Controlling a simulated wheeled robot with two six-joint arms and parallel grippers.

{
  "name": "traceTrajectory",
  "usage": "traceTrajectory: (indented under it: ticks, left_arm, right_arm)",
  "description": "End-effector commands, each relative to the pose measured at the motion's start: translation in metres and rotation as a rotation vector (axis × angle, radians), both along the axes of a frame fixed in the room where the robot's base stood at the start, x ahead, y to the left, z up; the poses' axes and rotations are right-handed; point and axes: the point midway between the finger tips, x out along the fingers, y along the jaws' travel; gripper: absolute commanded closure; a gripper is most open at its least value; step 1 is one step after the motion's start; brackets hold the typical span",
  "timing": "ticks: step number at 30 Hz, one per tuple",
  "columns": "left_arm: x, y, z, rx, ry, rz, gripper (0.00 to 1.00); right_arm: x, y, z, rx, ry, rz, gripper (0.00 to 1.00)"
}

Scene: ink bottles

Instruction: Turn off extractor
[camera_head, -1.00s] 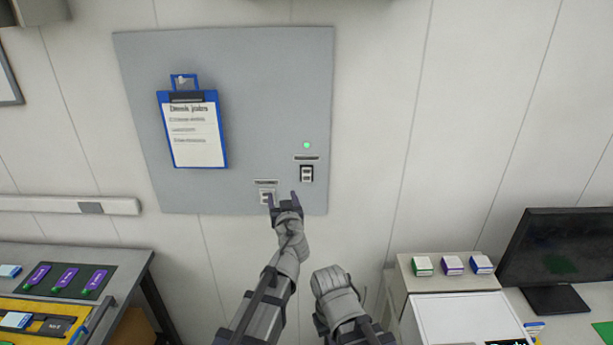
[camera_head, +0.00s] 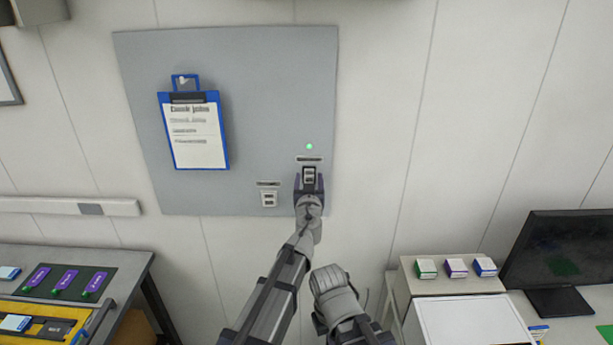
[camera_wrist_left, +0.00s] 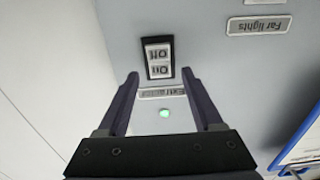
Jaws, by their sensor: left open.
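The extractor switch (camera_head: 309,174) is a black-framed rocker on the grey wall panel (camera_head: 255,100), under a small label and a lit green lamp (camera_head: 309,146). In the left wrist view the switch (camera_wrist_left: 158,58) appears upside down, with On and Off halves, near the Extractor label (camera_wrist_left: 162,93) and the green lamp (camera_wrist_left: 165,113). My left gripper (camera_head: 309,180) is open in front of the switch. In the wrist view its fingertips (camera_wrist_left: 160,73) stand either side of the lower part of the switch; contact cannot be told.
A second switch (camera_head: 268,199) sits lower left on the panel; the wrist view shows a Far lights label (camera_wrist_left: 258,25). A blue clipboard (camera_head: 195,135) hangs at the panel's upper left. A bench stands left; a monitor (camera_head: 562,258) and small boxes stand right.

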Motion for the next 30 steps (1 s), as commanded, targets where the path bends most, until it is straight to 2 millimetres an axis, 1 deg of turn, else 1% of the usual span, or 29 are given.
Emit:
traceTrajectory:
  ticks: [1,3,12,30]
  left_arm:
    - [0.0083,-0.002,0.0,0.0,0.0,-0.001,0.32]
    - [0.0125,-0.003,0.0,0.0,0.0,-0.001,0.32]
    - [0.0135,-0.003,0.0,0.0,0.0,-0.001,0.34]
    - [0.0134,-0.0029,0.0,0.0,0.0,-0.001,1.0]
  right_arm:
    - [0.0,0.0,0.0,0.0,0.0,0.0,1.0]
    - [0.0,0.0,0.0,0.0,0.0,0.0,1.0]
    - [0.0,0.0,0.0,0.0,0.0,0.0,1.0]
    - [0.0,0.0,0.0,0.0,0.0,0.0,1.0]
